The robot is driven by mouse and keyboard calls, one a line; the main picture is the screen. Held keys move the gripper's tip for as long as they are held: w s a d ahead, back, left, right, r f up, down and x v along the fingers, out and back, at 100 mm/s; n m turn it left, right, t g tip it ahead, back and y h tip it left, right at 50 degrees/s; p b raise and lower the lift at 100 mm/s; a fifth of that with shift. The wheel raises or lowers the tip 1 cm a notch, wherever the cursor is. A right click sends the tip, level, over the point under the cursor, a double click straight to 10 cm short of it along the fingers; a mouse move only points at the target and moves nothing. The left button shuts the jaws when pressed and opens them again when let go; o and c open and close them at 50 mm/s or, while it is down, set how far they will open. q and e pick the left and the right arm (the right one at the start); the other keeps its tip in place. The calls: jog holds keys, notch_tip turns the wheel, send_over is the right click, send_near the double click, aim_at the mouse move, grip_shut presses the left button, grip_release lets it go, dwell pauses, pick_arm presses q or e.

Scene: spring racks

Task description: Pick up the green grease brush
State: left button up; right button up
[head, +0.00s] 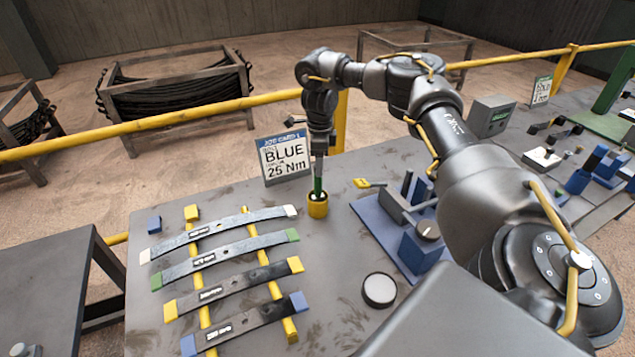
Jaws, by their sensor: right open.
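The green grease brush (318,184) stands upright in a small yellow pot (318,206) near the back of the grey workbench. Its green part shows just above the pot's rim, and its lower end is hidden inside the pot. My right gripper (319,160) points straight down directly above the pot, at the top of the brush. It is open. The gripper hides the brush's upper end, and I cannot tell whether the fingers touch it. My left gripper is out of view.
Several leaf springs (225,258) lie across two yellow rails at the left of the bench. A job card (285,156) stands behind the pot. A blue fixture (400,240) is at its right. A round dark-rimmed disc (379,290) lies in front. A yellow railing (200,108) runs behind.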

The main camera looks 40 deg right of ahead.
aim_at(318, 190)
jog(key=shift+s+a+f, duration=0.1)
jog(key=shift+s+f, duration=0.05)
jog(key=shift+f, duration=0.1)
jog(key=f+p, duration=0.2)
jog(key=f, duration=0.1)
jog(key=shift+w+a+f, duration=0.1)
jog(key=shift+w+f, duration=0.1)
jog(key=shift+f, duration=0.65)
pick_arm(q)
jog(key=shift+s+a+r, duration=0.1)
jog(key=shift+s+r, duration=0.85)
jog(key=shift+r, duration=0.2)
pick_arm(e)
jog(key=shift+r, duration=0.1)
